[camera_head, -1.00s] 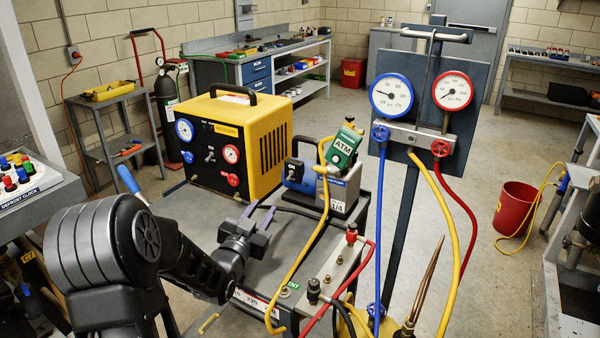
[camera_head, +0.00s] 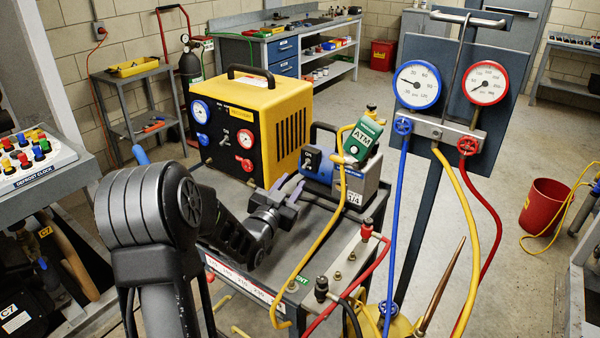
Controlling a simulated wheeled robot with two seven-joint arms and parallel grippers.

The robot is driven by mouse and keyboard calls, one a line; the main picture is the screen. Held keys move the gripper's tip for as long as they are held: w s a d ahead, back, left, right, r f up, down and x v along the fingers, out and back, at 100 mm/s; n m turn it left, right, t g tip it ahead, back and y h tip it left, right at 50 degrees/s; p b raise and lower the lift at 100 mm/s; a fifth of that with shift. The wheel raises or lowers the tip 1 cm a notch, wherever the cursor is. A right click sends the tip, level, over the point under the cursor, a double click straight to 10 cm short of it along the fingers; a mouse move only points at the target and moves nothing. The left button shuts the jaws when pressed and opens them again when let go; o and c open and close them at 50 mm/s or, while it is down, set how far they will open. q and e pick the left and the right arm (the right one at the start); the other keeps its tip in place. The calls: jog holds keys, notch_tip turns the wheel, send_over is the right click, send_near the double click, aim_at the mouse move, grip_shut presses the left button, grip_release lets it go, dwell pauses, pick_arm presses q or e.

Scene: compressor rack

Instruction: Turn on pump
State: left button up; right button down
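The pump (camera_head: 368,184) is a blue and grey unit with a black handle, standing on the grey cart right of the yellow machine. A black switch box (camera_head: 312,161) with a small toggle lever is on its left end. I cannot tell the exact gap to the switch. My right gripper is not in view.
The yellow recovery machine (camera_head: 288,115) stands left of the pump. Gauges (camera_head: 417,85) with blue, yellow and red hoses hang on a stand to the right. A silver valve block (camera_head: 345,250) is at the cart's front right. A red bucket (camera_head: 545,205) stands on open floor.

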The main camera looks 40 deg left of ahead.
aim_at(305, 166)
pick_arm(q)
jog(key=x, duration=0.6)
jog(key=shift+p, duration=0.4)
jog(key=shift+w, duration=0.1)
jog(key=shift+c, duration=0.2)
grip_shut()
